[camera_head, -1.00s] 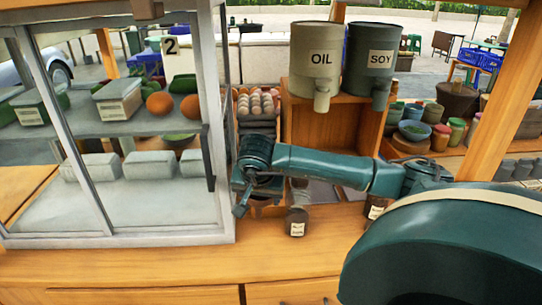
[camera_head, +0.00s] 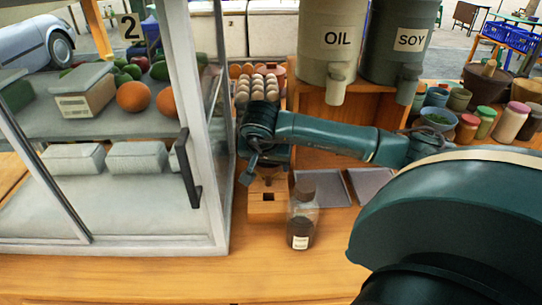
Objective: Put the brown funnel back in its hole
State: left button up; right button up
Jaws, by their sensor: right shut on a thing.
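My left gripper is not in view.
The glass cabinet (camera_head: 222,215) closes off the left. OIL (camera_head: 328,55) and SOY (camera_head: 398,60) dispensers stand on a wooden shelf. The counter front (camera_head: 180,277) is clear.

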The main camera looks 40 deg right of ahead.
aim_at(269, 178)
jog(key=shift+f+b, duration=0.35)
jog(key=shift+f, duration=0.15)
notch_tip(269, 178, down, 2)
jog(key=shift+b, duration=0.7)
jog(key=shift+f, duration=0.4)
pick_arm(q)
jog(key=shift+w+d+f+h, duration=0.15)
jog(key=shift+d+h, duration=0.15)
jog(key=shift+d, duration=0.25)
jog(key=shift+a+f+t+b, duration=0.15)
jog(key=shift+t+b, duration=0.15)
jog(key=shift+b, duration=0.05)
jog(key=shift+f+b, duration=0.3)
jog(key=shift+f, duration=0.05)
pick_arm(e)
jog(key=shift+f, duration=0.3)
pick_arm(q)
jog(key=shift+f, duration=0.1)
pick_arm(e)
jog(key=shift+f, duration=0.2)
